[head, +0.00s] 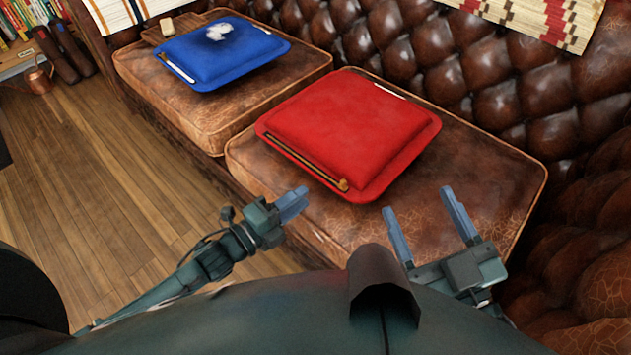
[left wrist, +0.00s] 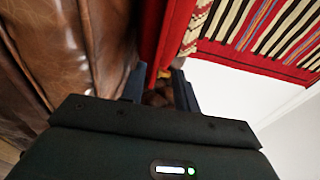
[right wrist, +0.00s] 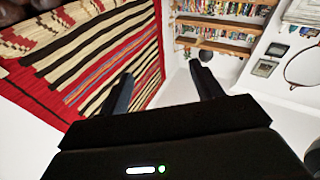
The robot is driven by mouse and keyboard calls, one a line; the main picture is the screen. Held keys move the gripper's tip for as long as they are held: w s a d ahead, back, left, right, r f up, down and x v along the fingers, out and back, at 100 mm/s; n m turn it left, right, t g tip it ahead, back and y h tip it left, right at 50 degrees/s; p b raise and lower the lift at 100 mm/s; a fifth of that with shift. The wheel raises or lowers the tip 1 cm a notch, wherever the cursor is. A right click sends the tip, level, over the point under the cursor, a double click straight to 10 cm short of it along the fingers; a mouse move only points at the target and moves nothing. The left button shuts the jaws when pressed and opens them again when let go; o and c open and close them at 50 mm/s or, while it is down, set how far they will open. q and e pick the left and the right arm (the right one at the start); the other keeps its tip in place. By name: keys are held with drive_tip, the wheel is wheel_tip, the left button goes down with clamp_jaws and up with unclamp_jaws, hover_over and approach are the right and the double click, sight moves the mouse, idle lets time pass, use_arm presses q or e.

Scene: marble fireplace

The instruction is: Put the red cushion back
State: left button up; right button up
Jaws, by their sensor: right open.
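The red cushion (head: 350,130) lies on the near brown leather seat (head: 475,170), close to the tufted backrest. A gold-coloured strip runs along its front-left edge, and a short white strip shows at its back edge. My left gripper (head: 297,200) is in front of the cushion near the seat's front edge, apart from it. Its fingers stand partly apart with nothing between them in the left wrist view (left wrist: 158,78). My right gripper (head: 418,202) is open and empty above the seat, just to the right of the cushion's near corner. It also shows in the right wrist view (right wrist: 161,70).
A blue cushion (head: 222,55) with a white patch lies on the far leather seat (head: 200,113). A small wooden board (head: 172,30) sits behind it. The tufted leather backrest (head: 505,75) bounds the seats. Wooden floor (head: 90,160) is clear at left; a copper can (head: 38,78) stands there.

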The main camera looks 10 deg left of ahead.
use_arm(q)
drive_tip(key=v, duration=0.4)
drive_tip(key=shift+s+p, duration=0.1)
drive_tip(key=shift+p, duration=0.2)
drive_tip(key=shift+a, duration=0.15)
